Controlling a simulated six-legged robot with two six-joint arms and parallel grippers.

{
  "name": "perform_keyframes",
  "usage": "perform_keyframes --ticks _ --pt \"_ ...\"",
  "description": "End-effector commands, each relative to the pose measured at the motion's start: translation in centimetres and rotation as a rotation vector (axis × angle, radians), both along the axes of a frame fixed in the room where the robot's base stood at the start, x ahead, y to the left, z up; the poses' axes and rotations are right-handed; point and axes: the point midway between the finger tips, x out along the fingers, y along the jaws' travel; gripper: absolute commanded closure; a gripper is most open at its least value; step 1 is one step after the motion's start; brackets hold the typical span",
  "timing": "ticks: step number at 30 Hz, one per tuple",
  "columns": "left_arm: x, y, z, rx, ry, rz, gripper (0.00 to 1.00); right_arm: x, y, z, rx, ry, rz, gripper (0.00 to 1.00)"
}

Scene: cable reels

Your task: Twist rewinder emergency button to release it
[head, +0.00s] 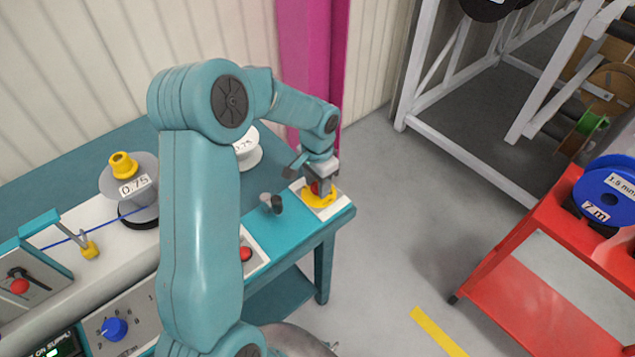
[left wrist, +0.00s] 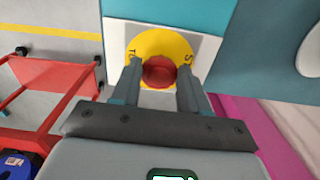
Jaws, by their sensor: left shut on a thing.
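The red emergency button (left wrist: 160,71) sits on a round yellow plate (left wrist: 158,45) on a white panel at the table's right end. In the head view the button (head: 315,188) is partly covered by my left gripper (head: 321,190), which points down over it. In the left wrist view the two fingers of my left gripper (left wrist: 160,82) stand on either side of the red button and are shut on it. My right gripper does not show in either view.
The teal table (head: 333,212) holds a reel marked 0.75 (head: 142,205), a grey-black knob (head: 271,203) and another red button (head: 246,254). A red cart (head: 510,285) with a blue reel (head: 606,194) stands at right. The floor between is clear.

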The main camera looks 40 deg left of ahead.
Motion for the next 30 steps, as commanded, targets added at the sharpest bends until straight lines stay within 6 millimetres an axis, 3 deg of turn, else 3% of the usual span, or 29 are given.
perform_keyframes --ticks 12,29,30 --pt "0.27 0.08 0.11 0.002 -0.009 -0.209 0.86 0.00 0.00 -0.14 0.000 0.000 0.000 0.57" --pt "0.31 0.07 0.12 0.002 -0.010 -0.246 0.86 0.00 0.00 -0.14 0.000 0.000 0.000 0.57" --pt "0.31 0.07 0.12 0.002 -0.010 -0.245 0.53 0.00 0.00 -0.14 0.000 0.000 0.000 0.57"
